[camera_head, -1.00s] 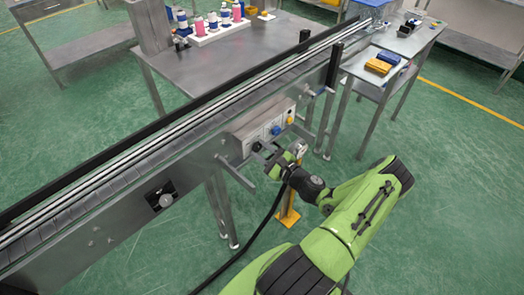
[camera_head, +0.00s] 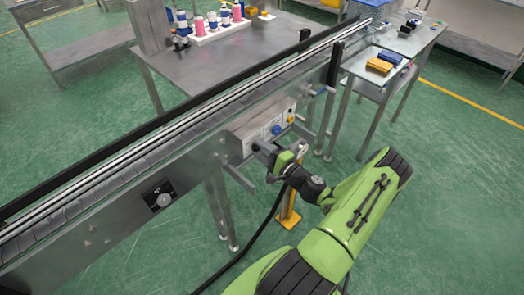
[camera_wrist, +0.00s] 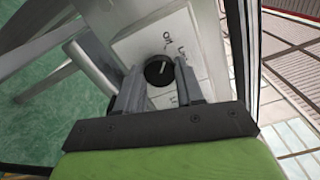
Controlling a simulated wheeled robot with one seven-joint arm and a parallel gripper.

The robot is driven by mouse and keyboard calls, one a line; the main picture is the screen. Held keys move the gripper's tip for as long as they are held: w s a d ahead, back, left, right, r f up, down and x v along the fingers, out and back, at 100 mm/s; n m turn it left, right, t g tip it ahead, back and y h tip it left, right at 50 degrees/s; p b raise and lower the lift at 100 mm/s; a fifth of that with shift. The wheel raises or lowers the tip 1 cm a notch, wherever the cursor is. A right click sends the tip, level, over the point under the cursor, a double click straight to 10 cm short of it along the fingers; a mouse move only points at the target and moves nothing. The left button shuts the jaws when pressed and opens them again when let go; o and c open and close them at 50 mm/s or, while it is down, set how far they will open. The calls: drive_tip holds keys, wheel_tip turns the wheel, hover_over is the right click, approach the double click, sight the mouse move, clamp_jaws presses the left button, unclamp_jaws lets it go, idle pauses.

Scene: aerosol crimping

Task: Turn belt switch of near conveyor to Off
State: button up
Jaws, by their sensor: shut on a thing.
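The near conveyor (camera_head: 120,185) runs diagonally across the head view, with a grey control box (camera_head: 243,128) on its side. The belt switch is a round black knob (camera_wrist: 159,71) on the box's pale panel, with a light pointer mark on its face and small printed marks beside it. My gripper (camera_head: 262,149) is at the left end of the panel. In the wrist view the two fingers of my gripper (camera_wrist: 159,82) stand on either side of the knob, shut on it.
A blue knob (camera_head: 276,130) and a yellow button (camera_head: 290,120) sit farther right on the panel. A yellow-footed post (camera_head: 288,217) stands below my wrist. A steel table (camera_head: 200,65) with bottles is behind the conveyor.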

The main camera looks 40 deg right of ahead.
idle(0.3)
drive_tip(key=o, duration=1)
drive_tip(key=shift+o, duration=0.2)
drive_tip(key=s+p, duration=0.1)
drive_tip(key=s, duration=1.4)
drive_tip(key=shift+s+d, duration=0.2)
drive_tip(key=shift+s, duration=0.2)
